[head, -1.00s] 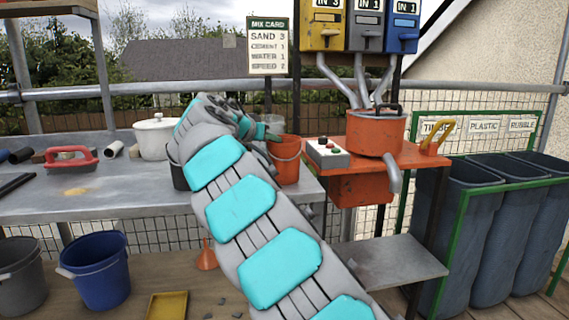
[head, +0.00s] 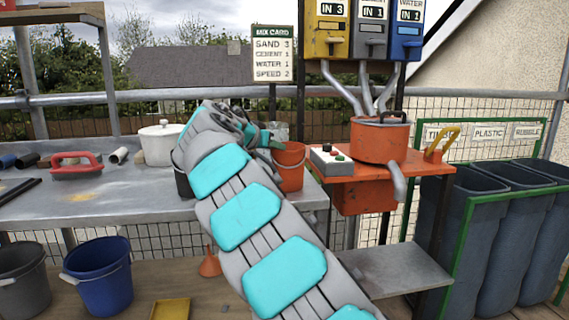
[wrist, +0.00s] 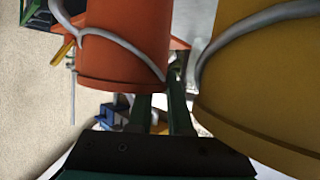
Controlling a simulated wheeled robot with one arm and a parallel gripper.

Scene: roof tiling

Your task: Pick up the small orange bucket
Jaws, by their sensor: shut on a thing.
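The small orange bucket (head: 290,170) is at the right end of the grey workbench, its wire handle hanging at the side. In the wrist view the orange bucket (wrist: 122,45) fills the upper left, close in front of the fingers. My gripper (head: 268,138) is at the bucket's upper left rim in the head view. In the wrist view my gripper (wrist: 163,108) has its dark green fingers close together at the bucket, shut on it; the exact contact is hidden. A yellow bucket (wrist: 265,95) is just right of the fingers there.
A dark bucket (head: 183,175) is partly hidden behind my arm. A white pot (head: 160,142) and a red-handled float (head: 76,165) are on the bench (head: 130,208). The orange mixer stand (head: 400,163) is close right of the orange bucket. A blue bucket (head: 100,275) is on the floor.

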